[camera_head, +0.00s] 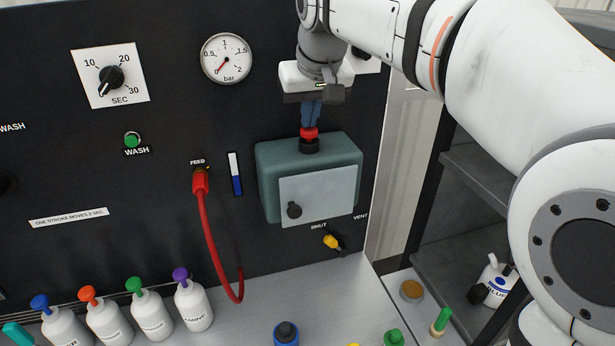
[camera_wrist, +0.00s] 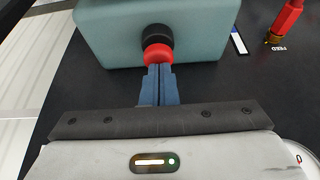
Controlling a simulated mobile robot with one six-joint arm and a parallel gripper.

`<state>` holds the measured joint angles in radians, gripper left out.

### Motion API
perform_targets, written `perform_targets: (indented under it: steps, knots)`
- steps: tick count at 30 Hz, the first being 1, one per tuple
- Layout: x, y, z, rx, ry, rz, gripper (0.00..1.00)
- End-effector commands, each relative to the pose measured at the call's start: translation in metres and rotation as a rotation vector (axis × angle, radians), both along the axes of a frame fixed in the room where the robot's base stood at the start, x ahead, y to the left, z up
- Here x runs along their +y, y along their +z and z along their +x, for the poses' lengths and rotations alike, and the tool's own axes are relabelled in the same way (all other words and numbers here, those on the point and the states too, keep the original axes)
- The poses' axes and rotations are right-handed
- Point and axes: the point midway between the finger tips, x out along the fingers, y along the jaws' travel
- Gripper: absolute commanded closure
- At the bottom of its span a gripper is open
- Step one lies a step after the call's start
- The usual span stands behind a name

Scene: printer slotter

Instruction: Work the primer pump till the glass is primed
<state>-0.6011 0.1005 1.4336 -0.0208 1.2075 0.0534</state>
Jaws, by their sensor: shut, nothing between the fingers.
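The primer pump is a teal box (camera_head: 309,155) on the dark panel, with a red button (camera_head: 309,133) on a black collar on its top. The button also shows in the wrist view (camera_wrist: 158,58). My gripper (camera_head: 310,124) is shut and empty, with its blue fingertips at the red button, touching or almost touching it. The fingertips also show in the wrist view (camera_wrist: 158,70). The glass appears to be the narrow sight strip (camera_head: 236,174) left of the pump, blue in its lower part and white above.
A red hose (camera_head: 211,235) hangs from the FEED port. A yellow valve knob (camera_head: 331,241) sits below the pump. A pressure gauge (camera_head: 227,58), a SEC dial (camera_head: 111,76) and a green WASH button (camera_head: 132,140) are on the panel. Several capped bottles (camera_head: 193,306) stand along the bottom.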

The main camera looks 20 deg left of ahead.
Motion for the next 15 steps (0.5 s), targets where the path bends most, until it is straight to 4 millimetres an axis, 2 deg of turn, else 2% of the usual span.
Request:
perform_targets:
  steps: [5, 15]
  knots:
    - [0.0, 0.004, 0.0, 0.003, 0.0, -0.002, 1.0]
    - [0.0, 0.025, 0.0, 0.002, 0.0, -0.001, 1.0]
